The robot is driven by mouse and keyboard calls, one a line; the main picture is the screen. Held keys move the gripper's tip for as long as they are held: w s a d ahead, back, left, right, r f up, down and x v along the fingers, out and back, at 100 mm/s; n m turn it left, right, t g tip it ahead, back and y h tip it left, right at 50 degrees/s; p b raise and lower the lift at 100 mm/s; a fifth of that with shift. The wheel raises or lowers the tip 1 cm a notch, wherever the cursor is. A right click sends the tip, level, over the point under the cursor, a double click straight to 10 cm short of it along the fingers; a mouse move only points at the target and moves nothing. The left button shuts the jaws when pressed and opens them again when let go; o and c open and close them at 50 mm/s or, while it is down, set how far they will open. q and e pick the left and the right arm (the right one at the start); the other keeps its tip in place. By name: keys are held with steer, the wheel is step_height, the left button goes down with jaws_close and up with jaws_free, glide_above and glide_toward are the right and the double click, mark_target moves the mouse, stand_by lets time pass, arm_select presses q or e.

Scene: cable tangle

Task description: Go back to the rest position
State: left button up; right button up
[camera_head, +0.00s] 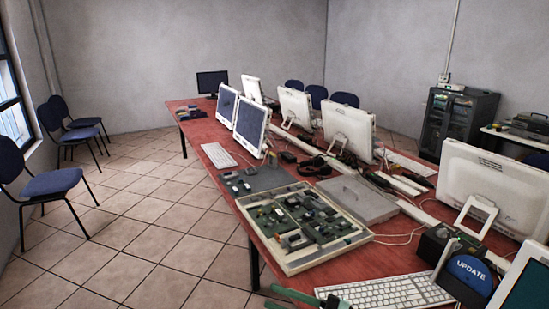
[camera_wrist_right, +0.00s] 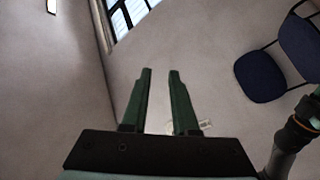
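The red table (camera_head: 232,177) stands ahead and to the right.
An open tray of electronic parts (camera_head: 290,268) lies near the table's front, left of a white keyboard (camera_head: 390,293). Several monitors (camera_head: 490,187) and thin cables fill the table. A blue cap (camera_head: 469,273) sits front right. The tiled floor (camera_head: 150,243) at left is clear beside blue chairs (camera_head: 52,183).

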steer(key=s+d+f+m+t+h, duration=0.4)
steer(key=d+f+m+t+h, duration=0.7)
steer(key=m, duration=0.6)
steer(key=s+d+f+m+g+h, duration=0.2)
steer(key=s+f+g, duration=0.2)
steer(key=s+f, duration=0.3)
steer(key=s+d+f+m+g+h+p, duration=0.1)
steer(key=s+d+f+m+g+h, duration=0.1)
steer(key=s+f, duration=0.6)
steer(key=shift+s+d+g+h, duration=0.2)
steer(key=shift+s+g+h, duration=0.15)
steer(key=shift+g+h, duration=0.6)
